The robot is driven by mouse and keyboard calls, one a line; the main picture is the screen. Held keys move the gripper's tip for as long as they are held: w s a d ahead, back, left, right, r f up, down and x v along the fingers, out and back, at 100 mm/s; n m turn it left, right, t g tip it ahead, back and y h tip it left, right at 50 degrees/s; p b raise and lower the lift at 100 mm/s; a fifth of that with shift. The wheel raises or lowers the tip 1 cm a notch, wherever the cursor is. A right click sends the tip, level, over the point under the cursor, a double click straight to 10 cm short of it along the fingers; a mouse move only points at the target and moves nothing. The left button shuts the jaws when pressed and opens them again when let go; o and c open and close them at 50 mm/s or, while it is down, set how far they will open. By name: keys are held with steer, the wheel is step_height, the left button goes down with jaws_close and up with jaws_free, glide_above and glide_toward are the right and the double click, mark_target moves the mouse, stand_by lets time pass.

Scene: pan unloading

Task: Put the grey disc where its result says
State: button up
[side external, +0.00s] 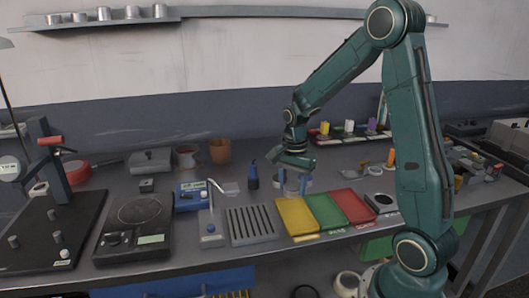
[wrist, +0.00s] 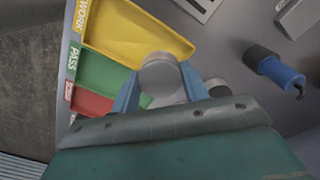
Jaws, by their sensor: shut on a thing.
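My gripper (side external: 293,184) is shut on the grey disc (wrist: 160,74), which shows between the blue fingertips in the wrist view. In the side view the gripper is just behind the yellow tray (side external: 297,216), and the disc is hard to make out there. The green tray (side external: 325,210) and red tray (side external: 351,204) lie to the right of the yellow one. In the wrist view the yellow tray's label ends in "WORK" and the green tray (wrist: 103,72) reads "PASS". The red tray's label (wrist: 69,93) is too small to read. All three trays look empty.
A slotted rack (side external: 251,226), a blue instrument (side external: 191,197) and a black scale with a display (side external: 151,239) stand to the left; I cannot read any result. A blue-and-black tool (side external: 253,176) stands close left of the gripper. A black-topped block (side external: 380,201) sits right of the red tray.

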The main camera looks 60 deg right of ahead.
mark_target(291, 207)
steer(key=shift+f, duration=2.2)
steer(key=shift+f, duration=0.1)
steer(key=o, duration=0.8)
step_height(291, 207, up, 12)
steer(key=shift+r, duration=0.1)
steer(key=shift+a+r, duration=0.1)
